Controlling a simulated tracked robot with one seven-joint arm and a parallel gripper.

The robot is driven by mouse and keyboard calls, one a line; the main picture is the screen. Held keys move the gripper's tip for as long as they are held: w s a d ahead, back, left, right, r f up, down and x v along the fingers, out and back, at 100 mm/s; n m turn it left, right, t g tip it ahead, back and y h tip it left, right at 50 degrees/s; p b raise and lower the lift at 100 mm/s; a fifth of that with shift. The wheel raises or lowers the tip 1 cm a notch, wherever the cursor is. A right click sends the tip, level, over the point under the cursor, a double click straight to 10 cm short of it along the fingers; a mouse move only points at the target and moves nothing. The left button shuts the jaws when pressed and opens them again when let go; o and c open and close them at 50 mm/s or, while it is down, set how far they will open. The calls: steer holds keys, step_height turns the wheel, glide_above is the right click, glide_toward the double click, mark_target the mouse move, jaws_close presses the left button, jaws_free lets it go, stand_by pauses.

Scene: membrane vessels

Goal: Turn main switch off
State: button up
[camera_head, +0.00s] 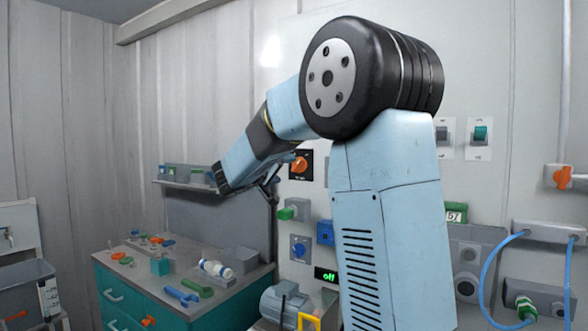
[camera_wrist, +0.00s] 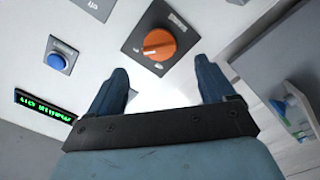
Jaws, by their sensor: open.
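The main switch appears to be an orange rotary knob (camera_head: 299,166) on a black square plate on the wall. It also shows in the wrist view (camera_wrist: 159,44), where the knob lies ahead of the fingertips, slightly above the gap between them. My gripper (camera_wrist: 161,78) is open, with its two dark blue fingers spread apart and nothing between them. The fingers do not appear to touch the knob. In the head view my gripper (camera_head: 272,186) is small and partly dark, just left of and below the switch. Labels on the plate are too small to read.
A green knob (camera_head: 291,210) and blue knobs (camera_head: 299,248) sit on the wall beneath the switch. A teal workbench (camera_head: 150,300) with loose tools and a grey shelf (camera_head: 187,184) stand to the left.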

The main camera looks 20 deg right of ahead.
mark_target(296, 167)
steer(key=x, duration=0.7)
steer(key=shift+w+d, duration=0.1)
steer(key=shift+d, duration=0.1)
steer(key=shift+c, duration=0.3)
steer(key=c, duration=1)
